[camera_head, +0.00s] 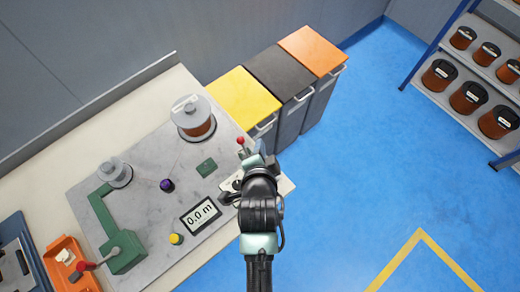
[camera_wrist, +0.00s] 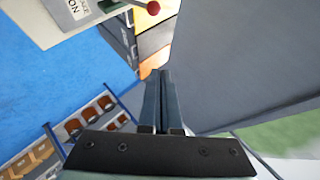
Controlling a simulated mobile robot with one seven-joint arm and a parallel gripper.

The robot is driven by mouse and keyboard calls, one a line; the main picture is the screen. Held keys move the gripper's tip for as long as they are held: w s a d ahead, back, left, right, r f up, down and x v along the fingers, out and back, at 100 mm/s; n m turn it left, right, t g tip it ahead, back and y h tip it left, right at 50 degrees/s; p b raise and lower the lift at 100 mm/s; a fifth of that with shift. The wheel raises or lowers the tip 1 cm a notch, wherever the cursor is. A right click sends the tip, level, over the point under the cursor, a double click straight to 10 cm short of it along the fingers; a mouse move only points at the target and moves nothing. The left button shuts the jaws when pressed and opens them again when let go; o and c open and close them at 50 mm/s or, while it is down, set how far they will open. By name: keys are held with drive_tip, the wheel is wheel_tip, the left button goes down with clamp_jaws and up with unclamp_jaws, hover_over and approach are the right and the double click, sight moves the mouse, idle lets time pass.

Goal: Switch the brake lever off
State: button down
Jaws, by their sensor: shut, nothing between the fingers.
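The brake lever has a red ball knob (camera_head: 240,140) on a thin metal rod. It stands at the right edge of the grey machine top, and my gripper hides its base. In the wrist view the red knob (camera_wrist: 153,8) is at the top edge, with the rod running left to a label plate (camera_wrist: 76,8) that seems to read "ON". My gripper (camera_head: 249,150) is just beside the knob in the head view. In the wrist view its fingers (camera_wrist: 160,76) are shut and empty, and the knob appears apart from the fingertips.
The grey machine top (camera_head: 150,225) carries a copper wire spool (camera_head: 194,117), a display (camera_head: 201,215) reading 0.0 m, a purple knob (camera_head: 166,185), a yellow button (camera_head: 175,239) and a green crank box (camera_head: 124,252). Yellow (camera_head: 240,97), black and orange bins stand behind.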

drive_tip(key=shift+v, duration=1.15)
drive_tip(key=shift+w+r, duration=0.1)
